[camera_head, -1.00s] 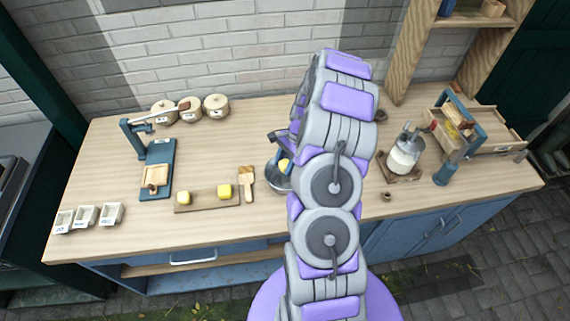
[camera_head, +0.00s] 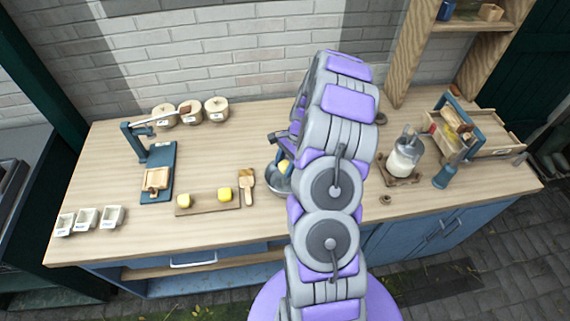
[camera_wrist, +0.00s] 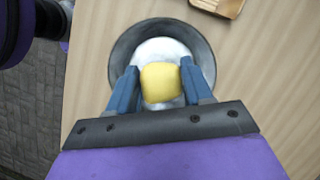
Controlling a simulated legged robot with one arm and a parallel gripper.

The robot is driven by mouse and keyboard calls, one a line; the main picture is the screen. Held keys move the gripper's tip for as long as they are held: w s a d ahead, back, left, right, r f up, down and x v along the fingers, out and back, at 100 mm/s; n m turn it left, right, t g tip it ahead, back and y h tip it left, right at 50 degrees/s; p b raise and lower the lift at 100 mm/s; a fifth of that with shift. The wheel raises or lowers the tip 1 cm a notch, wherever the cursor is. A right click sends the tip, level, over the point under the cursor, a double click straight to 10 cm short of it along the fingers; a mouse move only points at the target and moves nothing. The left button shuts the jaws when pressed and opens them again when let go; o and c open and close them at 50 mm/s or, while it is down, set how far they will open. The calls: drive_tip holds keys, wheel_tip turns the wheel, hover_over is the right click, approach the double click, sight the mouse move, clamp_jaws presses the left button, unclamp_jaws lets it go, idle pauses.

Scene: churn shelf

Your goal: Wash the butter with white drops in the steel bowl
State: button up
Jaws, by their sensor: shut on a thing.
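In the wrist view, my gripper (camera_wrist: 158,88) is shut on a yellow butter lump (camera_wrist: 160,83), with one blue finger on each side of it. The butter is over the steel bowl (camera_wrist: 122,60), whose inside shows white. I cannot tell whether the butter touches the bowl's contents. In the head view, my arm hides much of the steel bowl (camera_head: 273,182), and a bit of the yellow butter (camera_head: 284,167) shows beside it. Two more butter lumps, one paler (camera_head: 184,201) and one brighter yellow (camera_head: 224,194), sit on a wooden board (camera_head: 205,207).
A wooden paddle (camera_head: 247,185) lies left of the bowl. A blue press stand (camera_head: 158,160) and small white dishes (camera_head: 87,217) are at the left. Lidded pots (camera_head: 190,112) stand at the back. A glass churn (camera_head: 404,158) and wooden tray (camera_head: 490,140) are at the right.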

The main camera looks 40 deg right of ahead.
sight(281, 166)
drive_tip(key=shift+r+p, duration=1.2)
drive_tip(key=shift+r, duration=0.8)
